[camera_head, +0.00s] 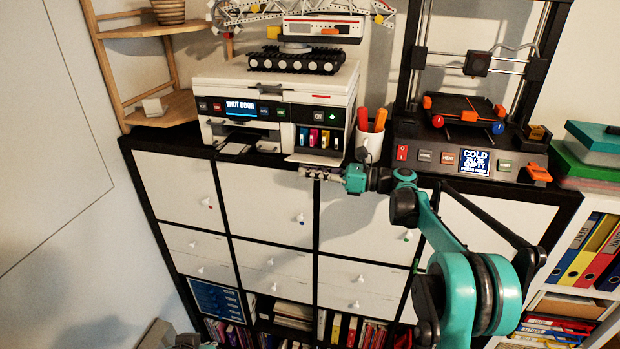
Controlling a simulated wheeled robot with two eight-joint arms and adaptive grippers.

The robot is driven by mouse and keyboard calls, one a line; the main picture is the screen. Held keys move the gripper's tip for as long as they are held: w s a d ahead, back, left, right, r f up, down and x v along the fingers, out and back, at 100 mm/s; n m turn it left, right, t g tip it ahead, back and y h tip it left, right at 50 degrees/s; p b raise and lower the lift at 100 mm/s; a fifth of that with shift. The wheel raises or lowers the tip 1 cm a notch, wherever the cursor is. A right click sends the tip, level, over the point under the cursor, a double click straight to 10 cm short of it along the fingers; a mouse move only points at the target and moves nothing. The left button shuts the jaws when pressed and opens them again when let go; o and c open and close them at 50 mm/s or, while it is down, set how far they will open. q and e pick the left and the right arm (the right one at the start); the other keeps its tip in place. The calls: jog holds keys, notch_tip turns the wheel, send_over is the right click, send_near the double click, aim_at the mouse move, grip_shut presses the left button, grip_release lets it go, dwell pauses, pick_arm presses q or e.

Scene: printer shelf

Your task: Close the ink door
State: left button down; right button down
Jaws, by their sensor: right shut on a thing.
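The white printer (275,85) stands on top of the shelf unit, and its small screen reads "SHUT DOOR". Its ink door (314,158) is a flap at the lower right front, folded down and open. Several coloured ink cartridges (319,139) show in the bay behind it. My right gripper (318,173) is at the door's front edge, shut on it, with the arm coming in from the right. The fingertips are small and partly hidden under the flap. A small dark and teal part at the bottom left edge seems to be my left gripper (188,341); its fingers cannot be made out.
A white cup (370,143) with orange-handled tools stands right of the printer, close to my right wrist. A 3D printer (470,135) stands further right. A tracked crane model (298,55) sits on the printer. The space in front of the cabinet doors is free left of my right arm.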

jog(key=shift+w+r+m, duration=0.1)
jog(key=shift+r+m, duration=0.8)
jog(key=shift+m, duration=0.1)
jog(key=shift+w+d+r, duration=0.1)
jog(key=shift+w+r, duration=0.05)
jog(key=shift+r, duration=0.3)
jog(key=c, duration=1.7)
grip_release()
